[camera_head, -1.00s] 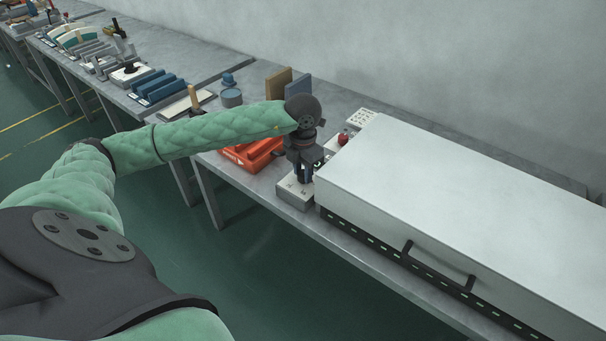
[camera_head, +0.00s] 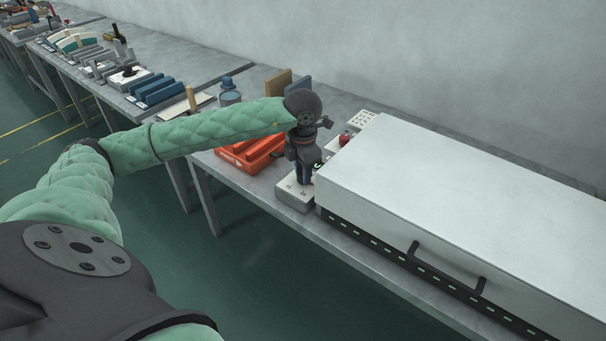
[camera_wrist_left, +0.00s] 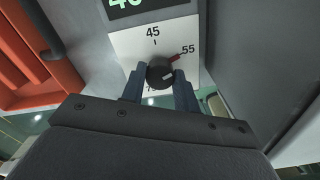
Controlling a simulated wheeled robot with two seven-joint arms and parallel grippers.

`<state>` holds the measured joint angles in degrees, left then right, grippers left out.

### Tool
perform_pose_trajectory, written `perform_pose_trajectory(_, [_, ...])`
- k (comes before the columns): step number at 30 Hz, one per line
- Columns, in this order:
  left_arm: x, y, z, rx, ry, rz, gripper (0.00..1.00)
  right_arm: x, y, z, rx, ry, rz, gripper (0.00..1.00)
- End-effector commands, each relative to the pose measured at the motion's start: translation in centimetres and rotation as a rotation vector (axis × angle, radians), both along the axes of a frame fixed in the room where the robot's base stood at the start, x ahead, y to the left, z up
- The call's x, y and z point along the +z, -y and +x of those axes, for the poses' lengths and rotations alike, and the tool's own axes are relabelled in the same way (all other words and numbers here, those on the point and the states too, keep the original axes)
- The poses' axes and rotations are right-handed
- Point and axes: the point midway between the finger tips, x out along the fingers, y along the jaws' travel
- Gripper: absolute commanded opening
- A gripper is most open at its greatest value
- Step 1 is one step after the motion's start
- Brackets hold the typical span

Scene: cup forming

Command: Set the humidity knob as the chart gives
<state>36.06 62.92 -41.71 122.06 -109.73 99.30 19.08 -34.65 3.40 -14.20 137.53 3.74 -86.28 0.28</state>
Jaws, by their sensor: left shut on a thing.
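In the left wrist view, a round black humidity knob (camera_wrist_left: 160,73) sits on a white dial plate (camera_wrist_left: 128,44) marked 45 at the top and 55 at the upper right. A red pointer or mark lies between the knob and the 55. The lower dial marks are mostly hidden. My left gripper (camera_wrist_left: 160,82) is shut on the knob, one finger on each side. In the head view, my left gripper (camera_head: 304,176) points down at the small pale control box (camera_head: 293,196), and hides the knob there. My right gripper is not in view.
A dark display (camera_wrist_left: 145,8) with cut-off green digits lies beyond the dial. Orange-red trays (camera_head: 248,153) stand left of the box. A large pale cabinet (camera_head: 450,190) with a black handle is close on the right. A red knob (camera_head: 344,138) sits behind the gripper.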

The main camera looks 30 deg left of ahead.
Motion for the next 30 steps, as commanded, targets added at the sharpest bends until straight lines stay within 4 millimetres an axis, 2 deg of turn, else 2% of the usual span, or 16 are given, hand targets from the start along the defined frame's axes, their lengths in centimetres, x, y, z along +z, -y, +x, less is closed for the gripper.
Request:
perform_pose_trajectory(14, [0.10, -0.09, 0.04, -0.015, 0.000, 0.001, 0.08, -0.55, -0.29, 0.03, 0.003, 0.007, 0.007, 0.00])
perform_pose_trajectory(15, [0.10, -0.09, 0.04, -0.015, 0.000, 0.001, 0.32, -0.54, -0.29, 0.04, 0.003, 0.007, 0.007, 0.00])
perform_pose_trajectory(18, [0.09, -0.08, 0.04, -0.015, 0.000, 0.001, 0.52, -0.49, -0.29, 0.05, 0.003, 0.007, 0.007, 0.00])
perform_pose_trajectory(26, [0.05, -0.04, 0.02, -0.016, 0.000, 0.000, 0.52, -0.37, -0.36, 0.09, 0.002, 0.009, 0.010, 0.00])
perform_pose_trajectory(30, [0.67, -0.02, 0.06, -0.016, 0.001, 0.000, 0.52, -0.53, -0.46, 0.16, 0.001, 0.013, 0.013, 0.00])
